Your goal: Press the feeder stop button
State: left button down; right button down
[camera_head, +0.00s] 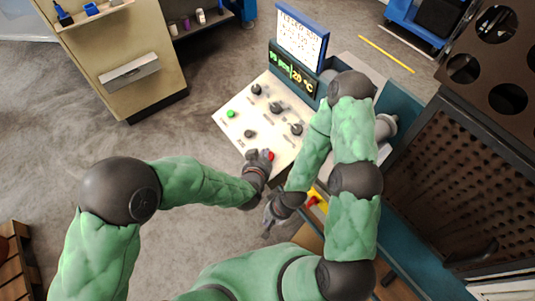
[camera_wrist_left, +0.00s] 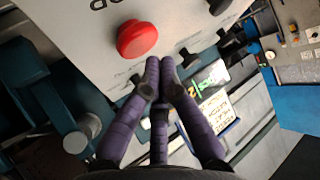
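The red button (camera_head: 270,156) sits at the lower right edge of the white sloped control panel (camera_head: 240,125). In the left wrist view the red button (camera_wrist_left: 137,38) is a large round cap with part of a label above it. My left gripper (camera_head: 260,156) is right beside the red button in the head view. In the wrist view its purple fingertips (camera_wrist_left: 160,68) are together and empty, just to the lower right of the button; I see no contact. My right gripper (camera_head: 269,209) hangs below the panel edge, apart from it; its finger opening is unclear.
The panel also bears a green button (camera_head: 230,113) and several black knobs (camera_head: 275,107). A display (camera_head: 291,76) stands behind it. A perforated dark cabinet (camera_head: 470,180) is at right, a beige cabinet (camera_head: 125,50) at upper left. Grey floor lies open at left.

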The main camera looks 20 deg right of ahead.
pick_arm(q)
jog(key=r+p, duration=0.1)
jog(key=a+r+p, duration=0.1)
jog(key=r, duration=0.1)
jog(key=r+p, duration=0.1)
jog(key=p, duration=0.1)
jog(key=shift+s+a+r, duration=0.25)
jog(key=shift+s+r, duration=0.05)
jog(key=shift+r, duration=0.1)
dwell(0.8)
